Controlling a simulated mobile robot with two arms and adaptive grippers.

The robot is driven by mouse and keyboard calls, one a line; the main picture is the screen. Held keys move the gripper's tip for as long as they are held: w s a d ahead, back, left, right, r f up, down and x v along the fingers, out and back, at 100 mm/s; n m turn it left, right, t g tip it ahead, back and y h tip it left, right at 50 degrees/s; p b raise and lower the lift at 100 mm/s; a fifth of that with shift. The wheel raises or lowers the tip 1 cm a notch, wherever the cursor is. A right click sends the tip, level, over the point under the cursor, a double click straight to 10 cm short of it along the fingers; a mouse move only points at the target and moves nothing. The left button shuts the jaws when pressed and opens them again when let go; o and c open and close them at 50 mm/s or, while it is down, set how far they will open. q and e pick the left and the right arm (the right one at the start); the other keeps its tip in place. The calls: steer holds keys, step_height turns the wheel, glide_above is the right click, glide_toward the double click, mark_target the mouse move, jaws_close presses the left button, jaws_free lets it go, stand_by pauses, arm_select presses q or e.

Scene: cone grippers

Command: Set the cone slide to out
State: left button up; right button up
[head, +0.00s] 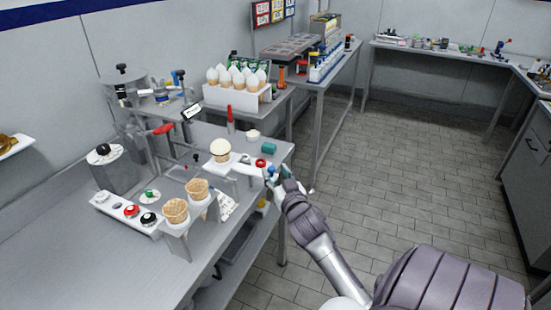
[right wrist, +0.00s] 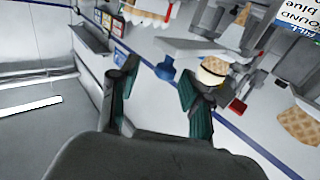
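The cone slide appears to be the pale bar (head: 245,168) near the table's right edge, with a cone topped by a cream scoop (head: 221,151) at its left end. A blue knob (head: 271,171) is at its right end. In the right wrist view the blue knob (right wrist: 165,71) shows beyond the gap between my fingers, and the scooped cone (right wrist: 212,70) is behind one finger. My right gripper (head: 279,172) is beside the knob; its fingers are apart in the right wrist view (right wrist: 158,95) with nothing visibly held. Contact with the knob is unclear. My left gripper is not in view.
Two empty cones (head: 176,210) stand in a holder at the front. A white rack of cones (head: 238,98) stands behind. The floor to the right is clear.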

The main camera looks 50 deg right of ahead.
steer(key=shift+s+a, duration=0.15)
steer(key=shift+a, duration=0.05)
steer(key=v, duration=1.1)
steer(key=shift+s, duration=0.3)
steer(key=s+a+f+n+g+y, duration=0.15)
steer(key=a+f, duration=0.25)
steer(key=f, duration=0.9)
steer(key=s+a+f+n+g+y, duration=0.1)
steer(key=s+a+f+g+y, duration=0.2)
steer(key=f, duration=0.9)
steer(key=a+f+n+g+y, duration=0.1)
steer(key=a+f+g, duration=0.3)
steer(key=f, duration=0.9)
steer(key=s+a+f+n+g+y, duration=0.25)
steer(key=s+a+f, duration=0.55)
steer(key=s+f, duration=0.45)
steer(key=s+f+n+g, duration=0.1)
steer(key=s+f+g, duration=0.1)
steer(key=s, duration=0.5)
steer(key=s+a+f+g, duration=0.1)
steer(key=s+f, duration=0.3)
steer(key=s, duration=0.4)
steer(key=shift+a+f+n+g, duration=0.25)
steer(key=shift+f+n+g, duration=0.15)
steer(key=shift+g, duration=0.2)
